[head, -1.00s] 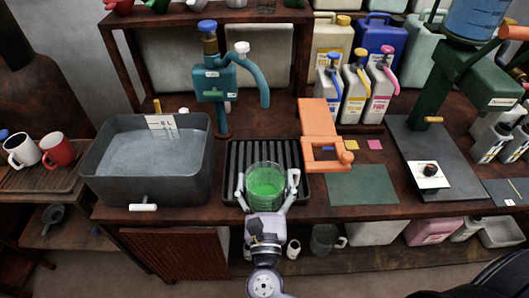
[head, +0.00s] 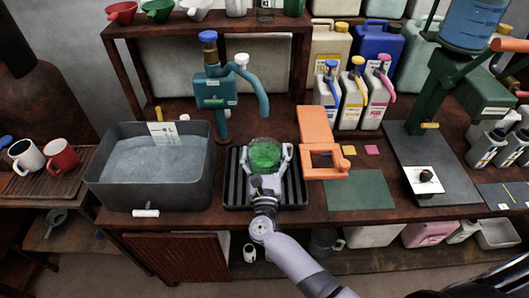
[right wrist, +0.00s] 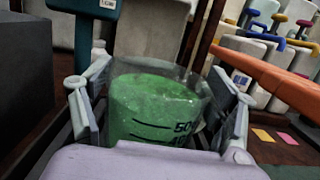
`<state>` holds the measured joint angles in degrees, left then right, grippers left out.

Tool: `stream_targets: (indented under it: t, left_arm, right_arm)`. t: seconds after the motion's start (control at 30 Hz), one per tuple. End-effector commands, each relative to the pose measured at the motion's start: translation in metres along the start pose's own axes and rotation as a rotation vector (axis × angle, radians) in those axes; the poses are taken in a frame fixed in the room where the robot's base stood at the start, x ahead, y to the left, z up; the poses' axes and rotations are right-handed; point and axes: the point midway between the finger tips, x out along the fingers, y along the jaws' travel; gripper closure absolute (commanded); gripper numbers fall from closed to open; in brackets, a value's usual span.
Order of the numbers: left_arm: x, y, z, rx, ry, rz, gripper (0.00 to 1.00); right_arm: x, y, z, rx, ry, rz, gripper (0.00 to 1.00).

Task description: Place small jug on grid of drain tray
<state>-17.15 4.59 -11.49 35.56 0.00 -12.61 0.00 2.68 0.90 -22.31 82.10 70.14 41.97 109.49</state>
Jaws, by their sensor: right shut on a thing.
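The small jug is a clear vessel with green liquid (head: 264,153) and dark volume marks; the marks show in the right wrist view (right wrist: 150,112). My right gripper (head: 266,162) is shut on it, with one finger on each side. The jug looks upright and is over the middle of the drain tray (head: 232,200), a black tray with a ribbed grid. I cannot tell whether the jug's base touches the grid, as the gripper hides it. My left gripper is not in view.
A teal pump dispenser (head: 214,92) stands behind the tray, its spout reaching over toward the jug. A grey water vat (head: 195,185) is close on the left. An orange stand (head: 315,125) and a green mat (head: 360,189) are on the right.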

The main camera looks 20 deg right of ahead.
Motion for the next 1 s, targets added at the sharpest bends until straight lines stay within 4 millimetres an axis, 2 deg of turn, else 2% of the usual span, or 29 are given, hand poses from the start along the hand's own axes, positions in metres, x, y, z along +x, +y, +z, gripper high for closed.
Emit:
stream_targets:
  t: [0.37,0.4,0.7,1.0]
  left_arm:
    - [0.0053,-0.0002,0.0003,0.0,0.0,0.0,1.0]
    - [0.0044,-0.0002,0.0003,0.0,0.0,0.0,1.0]
    - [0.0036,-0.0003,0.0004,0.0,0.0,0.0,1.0]
    - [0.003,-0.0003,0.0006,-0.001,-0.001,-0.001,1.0]
  right_arm:
    - [-0.0008,0.0003,-0.0038,0.002,-0.002,0.0,0.73]
    - [-0.0008,0.0002,-0.0035,0.001,-0.001,0.0,0.19]
    - [-0.0008,0.0003,-0.003,0.001,0.0,0.0,0.0]
    - [-0.0007,0.0003,-0.0024,0.001,0.0,0.001,0.0]
